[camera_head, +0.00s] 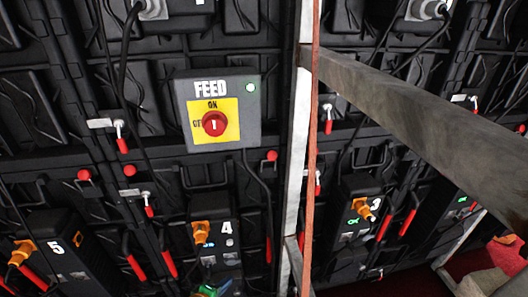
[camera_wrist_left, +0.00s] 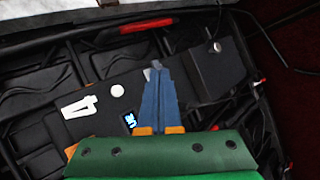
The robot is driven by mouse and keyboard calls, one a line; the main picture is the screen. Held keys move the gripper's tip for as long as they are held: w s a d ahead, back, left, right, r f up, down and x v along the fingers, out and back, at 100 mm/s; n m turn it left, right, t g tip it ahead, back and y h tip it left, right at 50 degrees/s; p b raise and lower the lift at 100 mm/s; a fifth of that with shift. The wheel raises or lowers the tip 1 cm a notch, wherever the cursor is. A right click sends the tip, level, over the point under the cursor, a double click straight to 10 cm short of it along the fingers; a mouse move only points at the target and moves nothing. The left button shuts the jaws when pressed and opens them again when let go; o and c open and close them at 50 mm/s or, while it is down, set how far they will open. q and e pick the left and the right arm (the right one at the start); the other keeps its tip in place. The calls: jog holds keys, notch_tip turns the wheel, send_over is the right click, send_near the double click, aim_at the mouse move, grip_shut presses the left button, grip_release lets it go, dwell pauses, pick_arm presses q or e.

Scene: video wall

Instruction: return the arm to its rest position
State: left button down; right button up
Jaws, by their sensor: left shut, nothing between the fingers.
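My left gripper (camera_head: 208,291) shows only as a small green and blue patch at the bottom edge of the head view, just below the black box numbered 4 (camera_head: 226,258). In the left wrist view its blue fingers (camera_wrist_left: 153,72) are together and empty, in front of a black box marked 4 (camera_wrist_left: 95,109). The frames do not clearly show whether the fingers touch that box. The green gripper body hides the lower middle of the wrist view. The rest of the left arm is out of the head view. My right gripper is not in view.
A FEED panel (camera_head: 242,127) with a red rotary switch (camera_head: 214,123) and a lit green lamp is on the black wall frame. Boxes 5 (camera_head: 75,262) and 3 (camera_head: 352,232) flank box 4. A grey beam (camera_head: 420,110) and a pale upright (camera_head: 296,150) cross in front.

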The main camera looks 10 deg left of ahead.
pick_arm(q)
jog(key=s+a+f+m+g+y, duration=0.25)
jog(key=s+f+m+g, duration=0.25)
jog(key=s+f+m, duration=0.75)
jog(key=s+a+f+m+g, duration=0.1)
jog(key=s+f+m+g, duration=0.1)
jog(key=s, duration=0.9)
jog(key=s+f+m+g, duration=0.2)
jog(key=s+f, duration=0.2)
jog(key=s, duration=0.7)
jog(key=shift+s+a+f+p, duration=0.25)
jog(key=shift+a+f+p, duration=0.05)
jog(key=shift+a+p, duration=0.15)
